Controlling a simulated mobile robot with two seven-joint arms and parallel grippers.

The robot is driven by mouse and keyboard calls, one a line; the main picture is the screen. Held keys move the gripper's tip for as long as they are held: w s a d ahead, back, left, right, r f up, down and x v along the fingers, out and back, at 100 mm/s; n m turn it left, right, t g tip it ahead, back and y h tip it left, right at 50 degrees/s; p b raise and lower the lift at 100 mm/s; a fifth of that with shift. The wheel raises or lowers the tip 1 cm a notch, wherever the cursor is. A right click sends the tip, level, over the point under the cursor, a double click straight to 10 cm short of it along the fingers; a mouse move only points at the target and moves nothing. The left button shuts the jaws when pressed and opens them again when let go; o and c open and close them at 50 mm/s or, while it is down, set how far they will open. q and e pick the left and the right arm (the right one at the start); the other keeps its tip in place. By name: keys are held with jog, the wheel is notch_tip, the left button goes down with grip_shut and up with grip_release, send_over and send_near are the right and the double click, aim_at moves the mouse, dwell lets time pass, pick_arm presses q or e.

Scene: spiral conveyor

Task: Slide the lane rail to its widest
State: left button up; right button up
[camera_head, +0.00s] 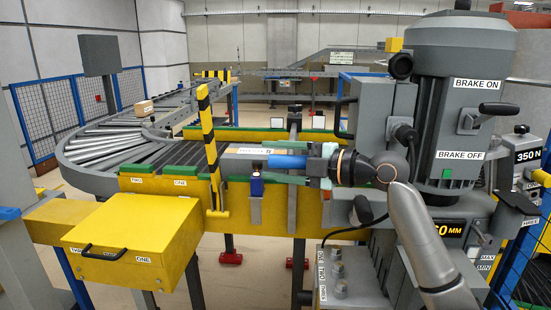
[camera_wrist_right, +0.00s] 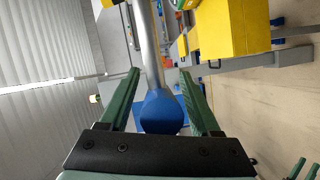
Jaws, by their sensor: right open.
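A blue knob (camera_head: 287,161) on the end of a silver rod sits at the near side of the conveyor in the head view. It also shows in the right wrist view (camera_wrist_right: 162,112), with its rod running away from me. My right gripper (camera_head: 284,167) points left, with its green fingers on either side of the knob. In the wrist view the fingers (camera_wrist_right: 160,78) are apart, with visible space beside the knob. I cannot tell for sure which bar is the lane rail, or whether this rod belongs to it. My left gripper is out of view.
The roller conveyor (camera_head: 108,150) curves away at left, carrying a small brown box (camera_head: 143,107). A striped post (camera_head: 209,145) stands left of the knob. A yellow box (camera_head: 130,240) is at front left. A grey motor housing (camera_head: 465,100) fills the right.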

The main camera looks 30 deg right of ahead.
grip_shut()
dwell(0.5)
dwell(0.9)
